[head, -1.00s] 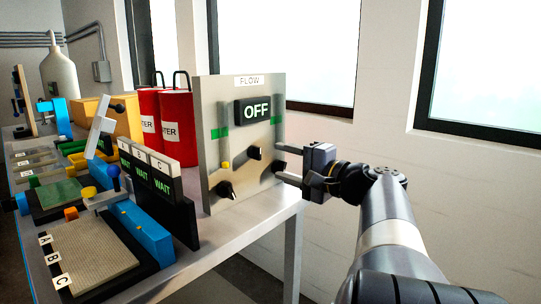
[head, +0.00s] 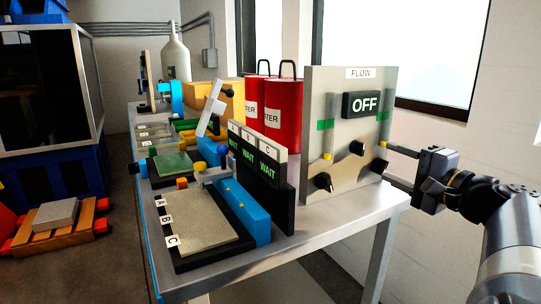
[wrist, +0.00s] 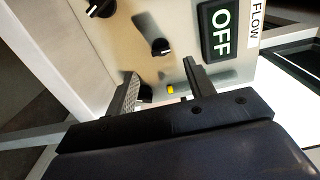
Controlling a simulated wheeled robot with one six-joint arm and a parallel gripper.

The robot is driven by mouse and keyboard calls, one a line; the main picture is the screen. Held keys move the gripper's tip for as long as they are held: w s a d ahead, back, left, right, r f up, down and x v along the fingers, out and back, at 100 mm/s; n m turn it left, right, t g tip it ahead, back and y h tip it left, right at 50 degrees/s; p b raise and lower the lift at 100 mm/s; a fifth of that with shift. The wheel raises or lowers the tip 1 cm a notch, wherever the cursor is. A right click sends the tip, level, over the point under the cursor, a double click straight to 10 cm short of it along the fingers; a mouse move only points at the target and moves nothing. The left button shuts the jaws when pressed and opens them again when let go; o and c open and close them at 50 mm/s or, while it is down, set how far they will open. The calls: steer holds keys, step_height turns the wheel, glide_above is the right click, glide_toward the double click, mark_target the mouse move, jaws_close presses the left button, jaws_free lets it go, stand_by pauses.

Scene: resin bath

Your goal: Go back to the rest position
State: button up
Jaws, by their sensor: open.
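My gripper (head: 402,165) is at the right side of the grey flow panel (head: 345,105), with its fingers pointing left toward the panel. The fingers are apart, and I see nothing held between them. In the wrist view the gripper (wrist: 160,72) faces the panel (wrist: 140,45), with a small yellow piece (wrist: 170,89) showing between the fingers. I cannot tell whether a fingertip touches the panel. The panel's display (head: 366,104) reads OFF. Black knobs (head: 322,181) are on its front.
The metal bench (head: 310,235) carries a textured plate (head: 203,218), a row of WAIT displays (head: 242,157) and red canisters (head: 284,115). A wooden pallet (head: 60,228) with a grey block lies on the floor at left. Open floor lies between pallet and bench.

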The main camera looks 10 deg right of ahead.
mark_target(362, 151)
steer(key=b+x, duration=0.1)
steer(key=x, duration=0.7)
steer(key=shift+w+a, duration=0.15)
steer(key=shift+w, duration=0.2)
steer(key=shift+s, duration=0.1)
